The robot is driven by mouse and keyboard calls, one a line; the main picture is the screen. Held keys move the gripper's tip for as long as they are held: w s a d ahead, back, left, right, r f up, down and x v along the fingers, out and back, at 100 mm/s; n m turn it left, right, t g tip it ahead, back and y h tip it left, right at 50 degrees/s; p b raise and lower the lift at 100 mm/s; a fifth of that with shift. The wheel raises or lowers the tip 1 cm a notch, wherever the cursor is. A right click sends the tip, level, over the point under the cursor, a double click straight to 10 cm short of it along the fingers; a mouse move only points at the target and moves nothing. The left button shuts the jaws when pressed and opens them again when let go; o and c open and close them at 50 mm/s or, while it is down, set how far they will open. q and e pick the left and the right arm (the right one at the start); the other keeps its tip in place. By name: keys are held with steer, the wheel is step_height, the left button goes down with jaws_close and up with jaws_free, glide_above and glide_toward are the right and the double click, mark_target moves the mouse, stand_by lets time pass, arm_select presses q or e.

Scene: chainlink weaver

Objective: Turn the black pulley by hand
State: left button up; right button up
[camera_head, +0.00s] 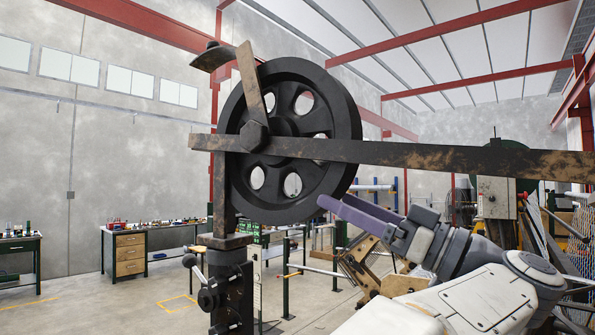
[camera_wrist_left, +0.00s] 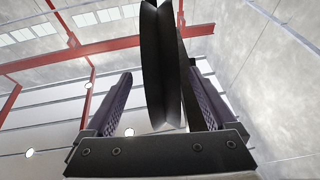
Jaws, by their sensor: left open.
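The black pulley (camera_head: 345,120) is a large spoked wheel with round holes, standing upright on its post in the head view. My left gripper (camera_head: 337,205) is at the pulley's lower right rim, with its purple-grey fingers pointing at it. In the left wrist view the grooved rim of the pulley (camera_wrist_left: 158,60) stands between the two fingers of my left gripper (camera_wrist_left: 164,72). The fingers are open, with a visible gap on the left side; contact on the right side cannot be told. My right gripper is not in view.
A long rusty bar (camera_head: 440,156) crosses the pulley's front and runs right, above my left arm. A short arm (camera_head: 251,82) rises from the hub. The dark post (camera_head: 230,265) stands below left. Workbenches (camera_head: 130,253) are farther back.

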mark_target(302, 221)
arm_select(q)
steer(key=p+x, duration=0.2)
steer(key=x, duration=0.6)
steer(key=shift+w+a+r, duration=0.15)
steer(key=shift+a+r, duration=0.05)
steer(key=shift+a, duration=0.1)
